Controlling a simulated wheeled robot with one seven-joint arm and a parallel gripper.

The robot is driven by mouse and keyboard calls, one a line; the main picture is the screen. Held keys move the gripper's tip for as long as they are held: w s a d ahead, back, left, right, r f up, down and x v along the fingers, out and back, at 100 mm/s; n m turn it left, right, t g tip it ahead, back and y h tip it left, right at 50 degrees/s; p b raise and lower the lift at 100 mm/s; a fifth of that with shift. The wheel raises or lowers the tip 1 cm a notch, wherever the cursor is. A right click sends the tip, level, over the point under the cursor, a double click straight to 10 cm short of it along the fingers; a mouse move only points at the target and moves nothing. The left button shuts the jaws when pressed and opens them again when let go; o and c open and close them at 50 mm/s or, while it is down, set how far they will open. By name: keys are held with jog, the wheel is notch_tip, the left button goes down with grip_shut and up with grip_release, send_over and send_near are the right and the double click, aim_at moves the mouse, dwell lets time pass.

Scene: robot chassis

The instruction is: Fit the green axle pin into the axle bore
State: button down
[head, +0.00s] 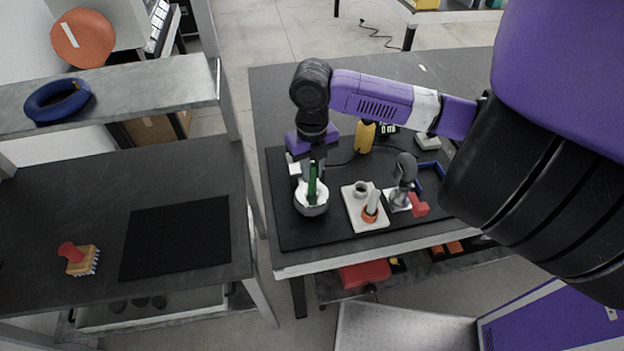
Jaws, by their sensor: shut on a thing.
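My gripper (313,170) points down over the dark mat on the right table and is shut on the green axle pin (312,190). The pin is upright, a slim green bar between the fingers. Its lower part overlaps a round white holder (313,209); I cannot tell whether it is inside it or above it. To the right is a white block (359,214) with a raised grey ring (361,188) and a pale post in an orange ring (370,215). No opening is clearly marked as the axle bore, so I cannot tell which it is.
A grey upright fixture (403,172) with a red piece (419,206) stands right of the block. A yellow tool (365,137) and a blue frame (431,180) lie behind. The mat's front left (295,236) is clear. A brush (78,261) sits on the left table.

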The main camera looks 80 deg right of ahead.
aim_at(312, 182)
jog(key=shift+f, duration=2.2)
jog(key=shift+f, duration=0.15)
jog(key=c, duration=1.3)
grip_release()
jog(key=shift+o, duration=0.2)
